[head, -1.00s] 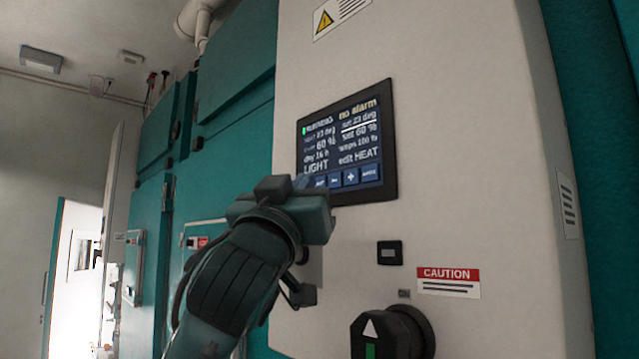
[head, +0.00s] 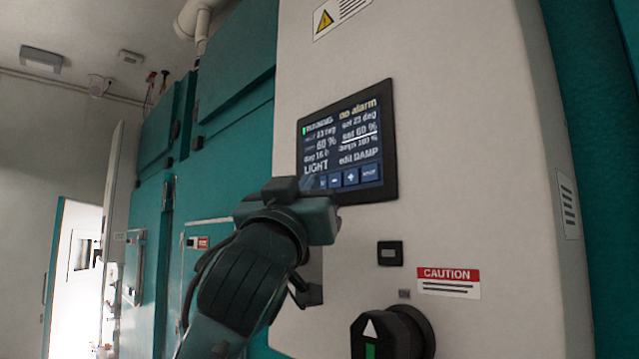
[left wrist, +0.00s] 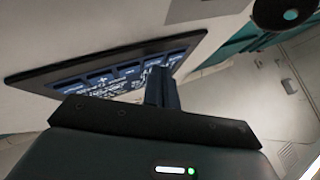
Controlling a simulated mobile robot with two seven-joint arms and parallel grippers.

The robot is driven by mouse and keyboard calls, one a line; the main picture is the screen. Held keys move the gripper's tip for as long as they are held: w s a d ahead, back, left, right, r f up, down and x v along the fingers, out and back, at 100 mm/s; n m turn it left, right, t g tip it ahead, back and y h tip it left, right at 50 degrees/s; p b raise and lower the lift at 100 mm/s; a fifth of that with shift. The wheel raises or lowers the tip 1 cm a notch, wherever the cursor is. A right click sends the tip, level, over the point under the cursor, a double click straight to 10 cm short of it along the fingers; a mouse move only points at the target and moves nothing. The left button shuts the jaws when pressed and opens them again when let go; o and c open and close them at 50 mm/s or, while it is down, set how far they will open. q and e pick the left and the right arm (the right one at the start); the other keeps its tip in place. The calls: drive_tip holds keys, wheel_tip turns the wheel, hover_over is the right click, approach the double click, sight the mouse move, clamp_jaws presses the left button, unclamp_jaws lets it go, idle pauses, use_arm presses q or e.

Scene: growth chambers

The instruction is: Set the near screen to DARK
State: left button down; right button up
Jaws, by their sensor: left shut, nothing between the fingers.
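The near screen (head: 349,130) is a dark-framed panel on a pale cabinet front. It reads "RUNNING", "no alarm", "LIGHT" and "edit DAMP", and the "set 60 %" line is underlined. A row of blue buttons (head: 351,177) runs along its bottom. My left gripper (head: 318,187) is shut and empty, at the screen's lower left edge, hiding the leftmost buttons. In the left wrist view the shut fingers (left wrist: 161,88) are close to the button row of the screen (left wrist: 100,75); I cannot tell whether they touch. My right gripper is in neither view.
Below the screen are a small black socket (head: 390,253), a red CAUTION label (head: 448,282) and a black rotary knob (head: 392,333). Teal chamber doors (head: 212,160) stand to the left. A bright doorway (head: 77,270) is at the far left.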

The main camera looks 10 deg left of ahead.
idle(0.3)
use_arm(q)
drive_tip(key=shift+s+a, duration=0.45)
drive_tip(key=shift+s, duration=0.15)
drive_tip(key=shift+s+a+b, duration=0.3)
drive_tip(key=shift+s+a, duration=0.45)
drive_tip(key=shift+s, duration=0.25)
drive_tip(key=shift+s+a+b, duration=0.3)
drive_tip(key=shift+s+a, duration=0.45)
drive_tip(key=shift+s, duration=0.25)
idle(1.0)
